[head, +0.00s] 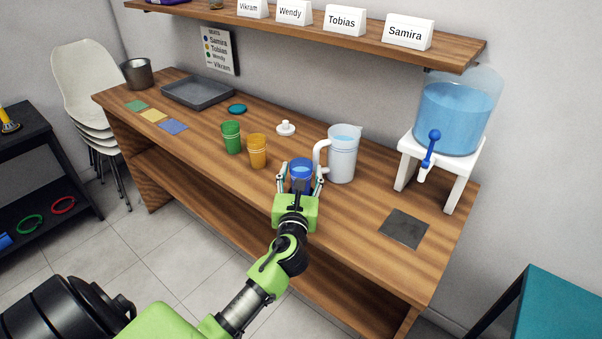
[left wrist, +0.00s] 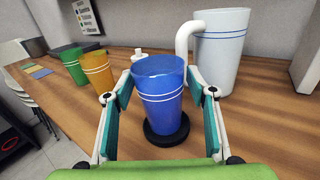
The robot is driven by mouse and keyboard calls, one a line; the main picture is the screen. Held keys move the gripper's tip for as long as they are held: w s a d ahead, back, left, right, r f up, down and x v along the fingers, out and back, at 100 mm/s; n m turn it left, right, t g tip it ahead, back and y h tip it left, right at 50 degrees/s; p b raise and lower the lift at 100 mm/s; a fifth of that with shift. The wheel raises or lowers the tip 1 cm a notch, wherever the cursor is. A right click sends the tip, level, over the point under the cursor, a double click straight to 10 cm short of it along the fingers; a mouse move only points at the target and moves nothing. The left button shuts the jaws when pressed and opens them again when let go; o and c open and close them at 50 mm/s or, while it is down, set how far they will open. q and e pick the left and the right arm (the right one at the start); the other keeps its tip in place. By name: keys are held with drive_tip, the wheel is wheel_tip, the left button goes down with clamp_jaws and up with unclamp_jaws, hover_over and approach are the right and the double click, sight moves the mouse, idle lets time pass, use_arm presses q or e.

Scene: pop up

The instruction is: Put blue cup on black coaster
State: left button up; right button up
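The blue cup (head: 301,178) stands upright near the front edge of the wooden table, left of the pitcher. In the left wrist view the blue cup (left wrist: 160,92) is over a round black coaster (left wrist: 154,137), apparently resting on it. The head view hides this coaster behind the cup and gripper. My left gripper (head: 301,184) is open around the cup, one finger on each side, with small gaps visible in the head view. The left gripper (left wrist: 160,95) also shows in its wrist view. My right gripper is out of view.
A white pitcher (head: 342,157) stands close right of the cup. Green (head: 231,138) and orange (head: 257,152) cups stand left. A dark square mat (head: 404,229) lies on the right, before the water dispenser (head: 455,118). The table between gripper and mat is clear.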

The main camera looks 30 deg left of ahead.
use_arm(q)
drive_tip(key=shift+r, duration=0.2)
drive_tip(key=shift+s+d+f, duration=0.15)
drive_tip(key=shift+s, duration=0.1)
drive_tip(key=b+v, duration=0.1)
drive_tip(key=v, duration=1)
drive_tip(key=shift+s, duration=0.2)
drive_tip(key=shift+d, duration=0.1)
